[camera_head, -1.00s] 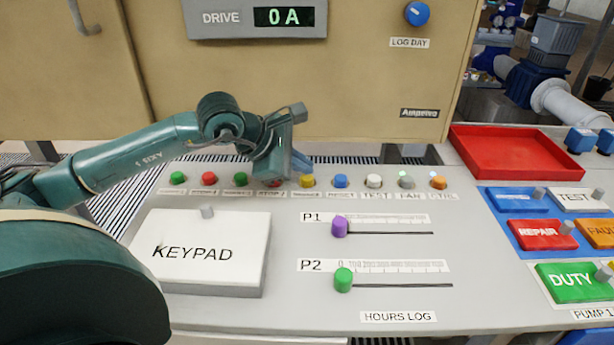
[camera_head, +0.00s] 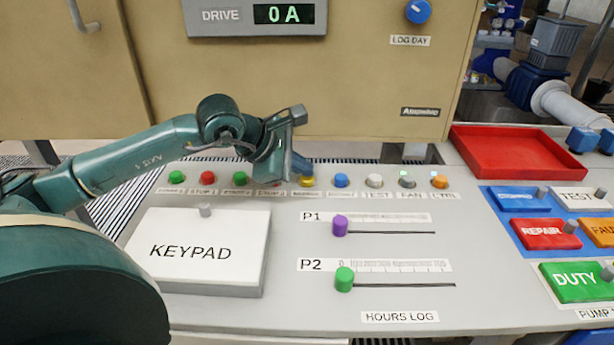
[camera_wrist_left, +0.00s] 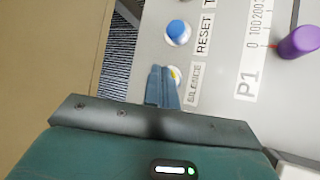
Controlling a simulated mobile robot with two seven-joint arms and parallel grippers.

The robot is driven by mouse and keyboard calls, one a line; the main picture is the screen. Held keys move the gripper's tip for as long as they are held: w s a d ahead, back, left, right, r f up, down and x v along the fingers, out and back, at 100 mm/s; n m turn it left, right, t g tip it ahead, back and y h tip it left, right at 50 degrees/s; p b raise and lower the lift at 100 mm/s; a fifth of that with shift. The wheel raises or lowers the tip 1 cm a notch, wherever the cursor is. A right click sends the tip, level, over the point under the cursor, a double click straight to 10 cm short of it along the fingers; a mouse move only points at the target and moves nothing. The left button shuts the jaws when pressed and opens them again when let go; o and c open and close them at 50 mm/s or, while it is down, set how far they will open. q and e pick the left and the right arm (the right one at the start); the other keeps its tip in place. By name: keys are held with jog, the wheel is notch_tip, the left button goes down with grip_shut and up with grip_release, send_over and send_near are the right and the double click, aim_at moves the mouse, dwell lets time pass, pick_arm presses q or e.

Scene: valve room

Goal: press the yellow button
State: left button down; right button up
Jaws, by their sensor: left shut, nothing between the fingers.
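The yellow button (camera_head: 307,182) sits in the row of buttons along the back of the grey console, labelled SILENCE in the wrist view. My left gripper (camera_head: 301,166) is shut and empty, its blue-grey fingertips right at the yellow button, covering its upper left part. In the left wrist view the shut fingers (camera_wrist_left: 163,86) lie over the button, and only a small yellow sliver (camera_wrist_left: 174,73) shows beside them. Contact looks likely, but I cannot tell how far the button is pushed in. My right gripper is not in view.
A red button (camera_head: 270,182) is partly hidden behind my gripper to the left, and a blue button (camera_head: 341,180) stands close on the right. The keypad box (camera_head: 196,250) is in front at left. Sliders P1 (camera_head: 339,226) and P2 (camera_head: 344,279) lie nearer. A red tray (camera_head: 520,172) is at right.

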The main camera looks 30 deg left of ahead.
aim_at(302, 180)
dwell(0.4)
pick_arm(q)
jog(key=shift+r+p, duration=0.35)
jog(key=shift+r, duration=0.45)
jog(key=shift+r, duration=0.1)
jog(key=shift+r+p, duration=1.5)
jog(key=shift+r, duration=0.9)
